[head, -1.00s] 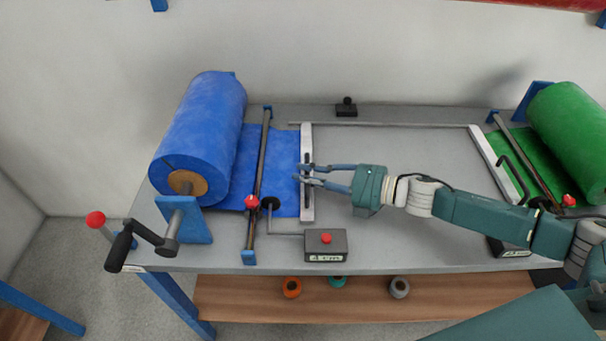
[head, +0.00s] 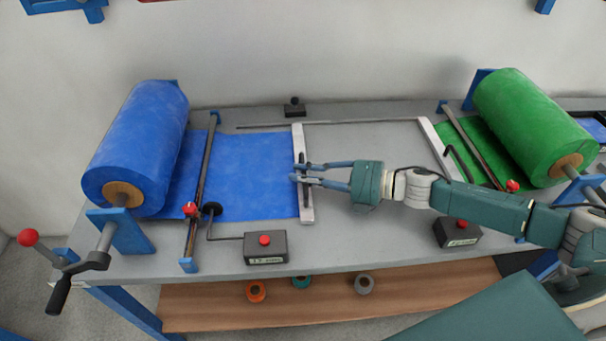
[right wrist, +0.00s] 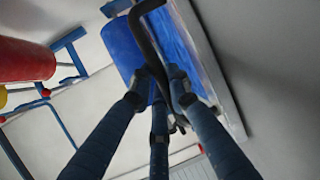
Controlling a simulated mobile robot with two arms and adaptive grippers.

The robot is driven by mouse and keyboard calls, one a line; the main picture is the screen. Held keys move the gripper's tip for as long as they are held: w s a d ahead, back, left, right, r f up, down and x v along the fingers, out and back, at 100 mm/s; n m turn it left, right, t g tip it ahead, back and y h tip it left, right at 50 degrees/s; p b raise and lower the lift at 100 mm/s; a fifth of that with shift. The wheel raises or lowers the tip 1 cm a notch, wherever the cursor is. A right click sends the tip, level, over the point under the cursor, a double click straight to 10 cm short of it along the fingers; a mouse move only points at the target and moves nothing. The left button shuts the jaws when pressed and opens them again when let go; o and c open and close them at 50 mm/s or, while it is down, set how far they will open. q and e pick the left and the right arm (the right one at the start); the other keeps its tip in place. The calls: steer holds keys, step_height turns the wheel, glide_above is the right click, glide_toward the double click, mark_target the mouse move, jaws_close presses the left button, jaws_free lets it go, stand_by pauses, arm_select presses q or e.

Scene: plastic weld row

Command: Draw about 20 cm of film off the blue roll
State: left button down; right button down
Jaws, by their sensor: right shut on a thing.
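The blue roll (head: 138,140) sits on its stand at the left of the bench. Its blue film (head: 255,170) lies flat, runs under a dark crossbar (head: 203,165) and reaches a pale pull bar (head: 306,205). My right gripper (head: 300,172) is at the pull bar, shut on its dark handle, which also shows in the right wrist view (right wrist: 150,45). The fingers hide part of the handle. A counter box (head: 266,250) with a red button stands in front of the film; its display is too small to read surely. My left gripper is out of view.
A green roll (head: 535,125) with its own pale bar (head: 440,148) and box (head: 457,233) stands at the right. Bare bench (head: 375,150) lies between the two bars. A crank (head: 75,265) juts out at the front left.

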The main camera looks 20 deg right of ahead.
steer(key=c, duration=1.6)
jaws_free()
steer(key=shift+f, duration=0.1)
steer(key=shift+c, duration=0.2)
steer(key=v, duration=1.1)
steer(key=shift+f, duration=0.1)
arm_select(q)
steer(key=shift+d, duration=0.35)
arm_select(e)
steer(key=shift+s+d+r, duration=0.2)
steer(key=shift+s+d, duration=0.15)
steer(key=shift+d, duration=0.1)
